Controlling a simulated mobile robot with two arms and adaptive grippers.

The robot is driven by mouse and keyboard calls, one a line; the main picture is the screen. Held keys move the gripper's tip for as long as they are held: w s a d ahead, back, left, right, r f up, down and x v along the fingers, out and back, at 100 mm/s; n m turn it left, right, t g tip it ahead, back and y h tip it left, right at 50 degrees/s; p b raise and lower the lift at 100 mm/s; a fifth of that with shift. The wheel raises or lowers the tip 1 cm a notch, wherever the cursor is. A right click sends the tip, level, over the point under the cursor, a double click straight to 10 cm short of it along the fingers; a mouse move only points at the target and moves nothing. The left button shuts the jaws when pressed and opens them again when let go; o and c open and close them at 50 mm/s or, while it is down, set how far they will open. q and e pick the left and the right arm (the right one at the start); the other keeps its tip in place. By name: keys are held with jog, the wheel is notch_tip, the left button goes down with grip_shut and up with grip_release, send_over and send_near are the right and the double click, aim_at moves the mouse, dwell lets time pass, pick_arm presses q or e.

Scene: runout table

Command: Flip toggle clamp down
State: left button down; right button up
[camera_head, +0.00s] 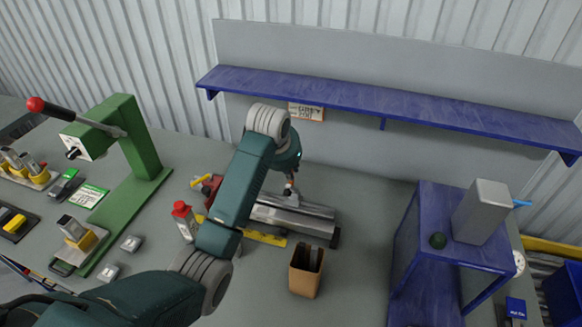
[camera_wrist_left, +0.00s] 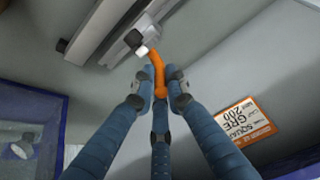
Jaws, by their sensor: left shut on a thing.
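The toggle clamp's orange handle (camera_wrist_left: 157,68) is in the left wrist view, rising from a small dark and white clamp body (camera_wrist_left: 136,42) on a grey metal bar. My left gripper (camera_wrist_left: 163,98) is shut on the end of this handle, with its blue fingers around it. In the head view my left gripper (camera_head: 291,178) is above the grey metal fixture (camera_head: 300,222) on the table. There the clamp is small and mostly hidden by my gripper and arm, so its exact angle is hard to tell. My right gripper is not in view.
A red-capped bottle (camera_head: 185,222) and a brown open box (camera_head: 306,271) stand near the fixture. A green press (camera_head: 135,160) is at left, a blue stand (camera_head: 432,240) at right. A blue shelf (camera_head: 390,100) runs above the back. A sign (camera_wrist_left: 243,122) hangs below it.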

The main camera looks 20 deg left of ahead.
aim_at(288, 188)
pick_arm(q)
jog(key=shift+s+f+t, duration=0.2)
jog(key=shift+s+t, duration=0.4)
jog(key=shift+s, duration=0.05)
jog(key=s+f+t+b, duration=0.2)
jog(key=s, duration=0.1)
jog(key=shift+t+b, duration=0.3)
jog(key=shift+t, duration=0.1)
jog(key=shift+s+f+t+b, duration=0.5)
jog(key=shift+s+t+b, duration=0.1)
jog(key=shift+t+b, duration=0.3)
jog(key=shift+s+b, duration=0.2)
jog(key=shift+b, duration=0.25)
jog(key=shift+t, duration=0.3)
